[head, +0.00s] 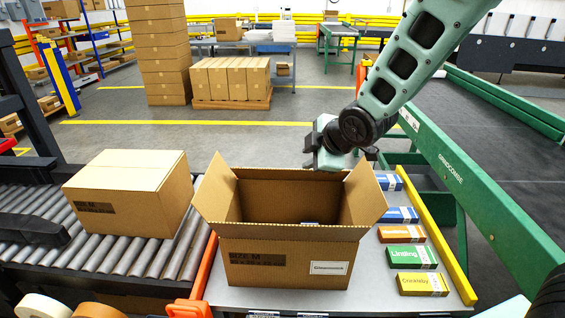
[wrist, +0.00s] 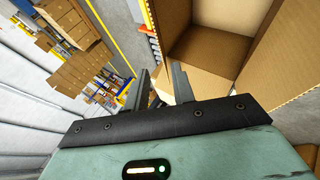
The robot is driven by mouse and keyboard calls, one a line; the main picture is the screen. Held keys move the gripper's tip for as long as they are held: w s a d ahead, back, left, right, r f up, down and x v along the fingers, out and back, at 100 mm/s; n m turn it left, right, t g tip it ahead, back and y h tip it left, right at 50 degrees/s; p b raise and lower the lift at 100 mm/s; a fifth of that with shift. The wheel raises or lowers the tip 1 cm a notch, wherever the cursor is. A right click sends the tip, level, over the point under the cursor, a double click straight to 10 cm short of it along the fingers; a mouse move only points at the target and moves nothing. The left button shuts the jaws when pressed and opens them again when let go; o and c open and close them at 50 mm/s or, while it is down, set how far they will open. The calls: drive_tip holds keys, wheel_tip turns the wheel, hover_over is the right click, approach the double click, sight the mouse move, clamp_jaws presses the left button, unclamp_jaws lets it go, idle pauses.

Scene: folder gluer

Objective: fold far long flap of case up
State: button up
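The open case (head: 290,260) is a brown carton marked SIZE M, standing on the grey table. Its left short flap (head: 213,188) and right short flap (head: 364,193) slant up and outward. The far long flap does not show above the far wall in the head view; it seems hidden behind it. My gripper (head: 345,165) is at the far right edge of the case, just above and behind the rim. In the wrist view its two dark fingers (wrist: 160,75) are apart, with nothing clearly held between them. The case interior (wrist: 215,48) lies right of them.
A closed carton (head: 130,195) sits on the roller conveyor (head: 60,250) at left. Several small colored boxes (head: 404,235) line the table's right side, beside a yellow rail (head: 432,235). An orange post (head: 203,265) stands at the case's left.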

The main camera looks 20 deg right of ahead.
sight(285, 172)
drive_tip(key=x, duration=0.5)
drive_tip(key=p+x, duration=0.1)
drive_tip(key=x, duration=1.1)
drive_tip(key=shift+w+d+f+p, duration=0.15)
drive_tip(key=shift+w+d+p, duration=0.15)
drive_tip(key=shift+d+p, duration=0.1)
clamp_jaws()
idle(0.7)
